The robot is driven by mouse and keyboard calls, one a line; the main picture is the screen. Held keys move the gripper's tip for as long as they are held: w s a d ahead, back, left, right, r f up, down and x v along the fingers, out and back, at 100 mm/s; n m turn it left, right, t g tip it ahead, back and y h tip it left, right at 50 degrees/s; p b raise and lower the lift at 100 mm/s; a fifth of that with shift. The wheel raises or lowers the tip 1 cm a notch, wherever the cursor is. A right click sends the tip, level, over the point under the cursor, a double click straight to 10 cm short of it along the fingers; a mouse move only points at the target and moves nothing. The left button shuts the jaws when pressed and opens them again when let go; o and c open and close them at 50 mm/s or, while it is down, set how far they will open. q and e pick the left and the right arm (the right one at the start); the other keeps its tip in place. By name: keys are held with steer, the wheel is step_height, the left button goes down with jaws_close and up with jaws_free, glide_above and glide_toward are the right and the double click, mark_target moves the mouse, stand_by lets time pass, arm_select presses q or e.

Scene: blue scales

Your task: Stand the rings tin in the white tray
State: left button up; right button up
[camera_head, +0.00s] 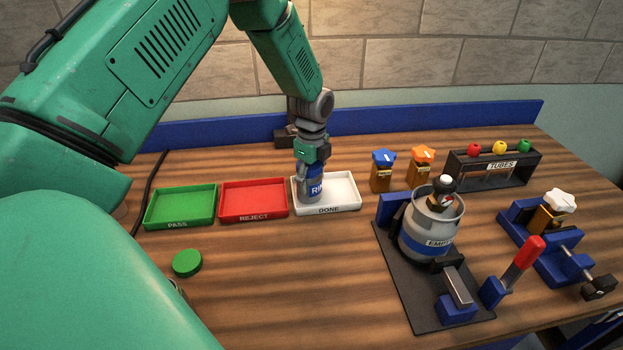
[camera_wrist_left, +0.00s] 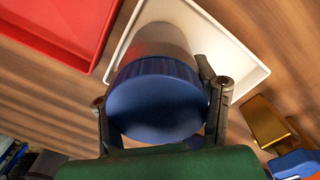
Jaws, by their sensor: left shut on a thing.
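The rings tin (camera_head: 316,188) is a small can with a blue label reading "RIN"; the rest of the word is hidden. It stands upright at the left part of the white tray (camera_head: 342,187), which is labelled DONE. My left gripper (camera_head: 311,172) is shut on the tin from above. In the left wrist view the tin's blue lid (camera_wrist_left: 158,103) sits between the two fingers (camera_wrist_left: 162,108), with the white tray (camera_wrist_left: 228,40) behind it. I cannot tell whether the tin's base touches the tray floor. My right gripper is not in view.
A red REJECT tray (camera_head: 254,200) and a green PASS tray (camera_head: 180,207) stand to the left. A grey canister (camera_head: 428,235) in a clamp stands front right. Small capped blocks (camera_head: 383,172) and a TUBES rack (camera_head: 492,168) stand right. A green disc (camera_head: 187,263) lies in front.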

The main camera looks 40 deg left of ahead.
arm_select(q)
steer(key=o, duration=1.3)
steer(key=shift+d, duration=0.1)
step_height(320, 180, up, 12)
steer(key=shift+w+r+b, duration=0.1)
steer(key=shift+b, duration=0.3)
